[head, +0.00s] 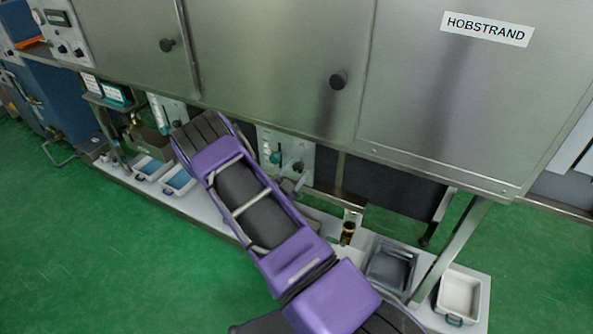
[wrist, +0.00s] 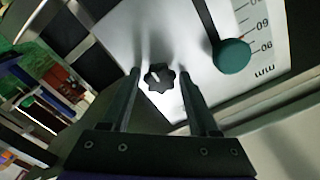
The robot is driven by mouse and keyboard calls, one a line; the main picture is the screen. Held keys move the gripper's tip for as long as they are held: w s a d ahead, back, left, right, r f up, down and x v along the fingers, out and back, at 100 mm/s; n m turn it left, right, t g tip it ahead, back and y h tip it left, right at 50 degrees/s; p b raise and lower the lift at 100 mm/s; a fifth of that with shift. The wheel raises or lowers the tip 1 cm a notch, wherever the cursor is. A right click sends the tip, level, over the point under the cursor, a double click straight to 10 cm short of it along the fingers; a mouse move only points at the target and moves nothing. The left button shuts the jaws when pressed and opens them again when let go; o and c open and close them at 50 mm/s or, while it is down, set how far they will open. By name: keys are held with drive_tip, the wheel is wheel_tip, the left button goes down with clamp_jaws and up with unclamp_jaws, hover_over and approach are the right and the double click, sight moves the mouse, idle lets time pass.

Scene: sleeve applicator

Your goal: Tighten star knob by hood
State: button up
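The black star knob (wrist: 158,77) sits on a pale panel (wrist: 125,38) in the wrist view, with a small white mark on its face. In the head view, the small dark knob (head: 298,166) is on the panel under the steel hood (head: 270,60). My gripper (wrist: 160,80) is open, with one finger on each side of the star knob in the picture. Gaps show between the knob and both fingers; I cannot tell how far their tips are from the panel. In the head view my gripper (head: 291,186) is small, just below the panel.
A green ball-ended lever (wrist: 231,56) stands right of the star knob over a printed scale. It also shows in the head view (head: 276,157). A grey tray (head: 390,268) and white tray (head: 459,295) stand on the low shelf. Green floor lies open in front.

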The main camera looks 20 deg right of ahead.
clamp_jaws()
